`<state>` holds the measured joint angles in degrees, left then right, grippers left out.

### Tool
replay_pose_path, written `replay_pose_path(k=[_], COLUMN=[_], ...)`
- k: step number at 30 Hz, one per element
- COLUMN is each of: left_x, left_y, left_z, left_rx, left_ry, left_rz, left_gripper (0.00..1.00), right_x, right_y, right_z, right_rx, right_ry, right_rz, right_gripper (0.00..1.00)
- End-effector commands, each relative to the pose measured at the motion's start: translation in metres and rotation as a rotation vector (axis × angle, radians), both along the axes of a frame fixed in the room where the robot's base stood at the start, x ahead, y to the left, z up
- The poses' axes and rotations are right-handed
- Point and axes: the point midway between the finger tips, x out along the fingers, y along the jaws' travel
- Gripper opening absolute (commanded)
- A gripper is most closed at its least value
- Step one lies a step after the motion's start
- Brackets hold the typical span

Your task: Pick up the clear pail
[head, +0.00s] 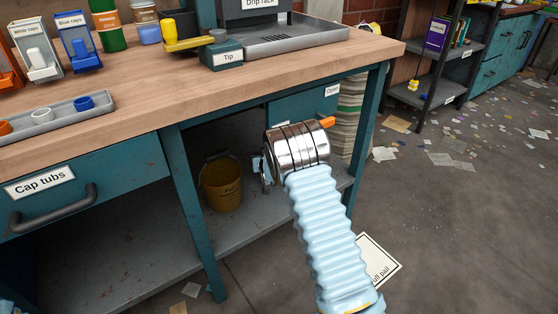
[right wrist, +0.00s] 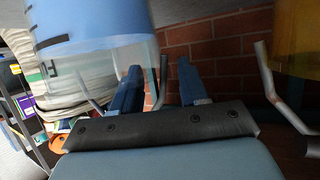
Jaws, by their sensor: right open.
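In the right wrist view, a clear pail (right wrist: 95,30) with blue in it fills the upper left, its clear rim part toward the picture's bottom. A thin wire handle (right wrist: 163,82) hangs between my fingers. My right gripper (right wrist: 158,90) is open; the left finger overlaps the pail's rim area, and I cannot tell whether they touch. In the head view my right wrist reaches under the bench top and hides the fingers and most of the clear pail; a small pale blue patch shows beside it. My left gripper is not in view.
An amber pail (head: 221,185) stands on the bench's lower shelf (head: 120,250), left of my wrist. It also shows in the right wrist view (right wrist: 300,40). A paper stack (head: 352,110) stands right.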

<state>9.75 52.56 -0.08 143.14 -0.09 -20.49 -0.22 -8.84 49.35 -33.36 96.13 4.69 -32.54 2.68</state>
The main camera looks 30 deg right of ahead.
Motion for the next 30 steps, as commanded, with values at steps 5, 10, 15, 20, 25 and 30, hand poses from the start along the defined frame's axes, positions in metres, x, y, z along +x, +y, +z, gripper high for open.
replay_pose_path(k=[5,10,15,20,25,30], left_x=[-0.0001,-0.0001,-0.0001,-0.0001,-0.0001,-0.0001], left_y=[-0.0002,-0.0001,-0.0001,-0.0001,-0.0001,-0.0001], left_z=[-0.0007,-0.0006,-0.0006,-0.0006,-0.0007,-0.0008], left_rx=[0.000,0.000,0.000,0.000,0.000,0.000], left_ry=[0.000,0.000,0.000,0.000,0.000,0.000], left_rz=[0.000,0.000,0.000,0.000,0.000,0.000], left_gripper=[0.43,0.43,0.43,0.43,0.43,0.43], right_x=[0.0146,0.0149,0.0148,0.0145,0.0140,0.0136], right_y=[-0.0055,-0.0056,-0.0055,-0.0054,-0.0056,-0.0058], right_z=[-0.0062,-0.0065,-0.0063,-0.0068,-0.0078,-0.0087], right_rx=[0.001,0.001,0.001,0.001,0.002,0.001], right_ry=[0.000,0.001,0.001,0.002,0.004,0.006], right_rz=[-0.001,-0.001,-0.001,-0.001,-0.001,-0.002], right_gripper=[0.43,0.43,0.22,0.00,0.00,0.00])
